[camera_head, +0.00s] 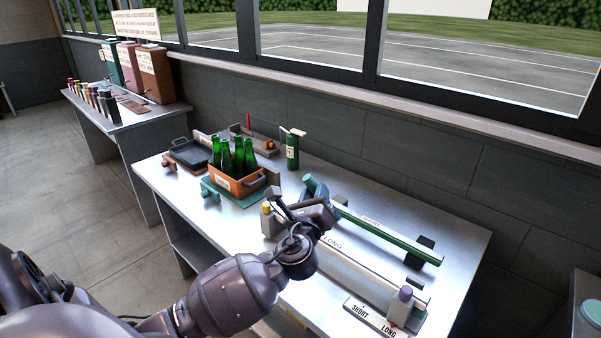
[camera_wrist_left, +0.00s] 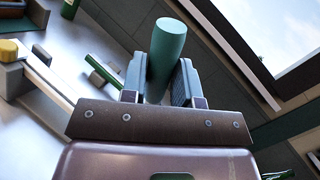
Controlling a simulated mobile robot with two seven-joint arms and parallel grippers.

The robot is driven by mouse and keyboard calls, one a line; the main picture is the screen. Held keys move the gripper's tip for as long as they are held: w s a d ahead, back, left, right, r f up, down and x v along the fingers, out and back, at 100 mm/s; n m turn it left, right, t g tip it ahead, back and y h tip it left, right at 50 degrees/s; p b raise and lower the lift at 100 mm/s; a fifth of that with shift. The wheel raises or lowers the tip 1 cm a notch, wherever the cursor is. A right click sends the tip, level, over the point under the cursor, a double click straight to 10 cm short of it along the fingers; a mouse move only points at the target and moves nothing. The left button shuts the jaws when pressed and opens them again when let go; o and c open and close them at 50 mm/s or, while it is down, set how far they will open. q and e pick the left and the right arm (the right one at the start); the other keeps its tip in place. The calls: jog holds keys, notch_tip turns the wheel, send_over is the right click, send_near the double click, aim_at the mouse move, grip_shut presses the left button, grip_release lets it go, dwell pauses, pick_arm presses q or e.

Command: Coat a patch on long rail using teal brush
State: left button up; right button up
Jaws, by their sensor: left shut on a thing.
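My left gripper (camera_head: 308,204) is over the work table and shut on the teal brush (camera_head: 311,187). In the left wrist view the brush's teal handle (camera_wrist_left: 167,50) stands up between the two fingers; its bristles are hidden. The long rail (camera_head: 345,264), pale and marked LONG, runs from below the gripper toward the front right of the table. Its far end is partly behind my wrist. Part of it seems to show in the left wrist view (camera_wrist_left: 48,84). I cannot tell whether the brush touches anything. My right gripper is not in view.
A green bar (camera_head: 395,243) lies parallel behind the long rail. A yellow-topped post (camera_head: 266,208) and a purple-topped post (camera_head: 404,296) stand at the rail's ends. A SHORT/LONG sign (camera_head: 370,318) is in front. An orange crate (camera_head: 236,185) of green bottles stands left of the gripper.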

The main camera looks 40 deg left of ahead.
pick_arm(q)
jog(key=w+a+r+n+y, duration=0.1)
jog(key=a+r+n+y, duration=0.15)
jog(key=a, duration=0.25)
jog(key=shift+m+y, duration=0.35)
jog(key=shift+y, duration=0.1)
notch_tip(320, 180, down, 5)
jog(key=b, duration=0.4)
jog(key=shift+r, duration=0.15)
jog(key=shift+r, duration=0.1)
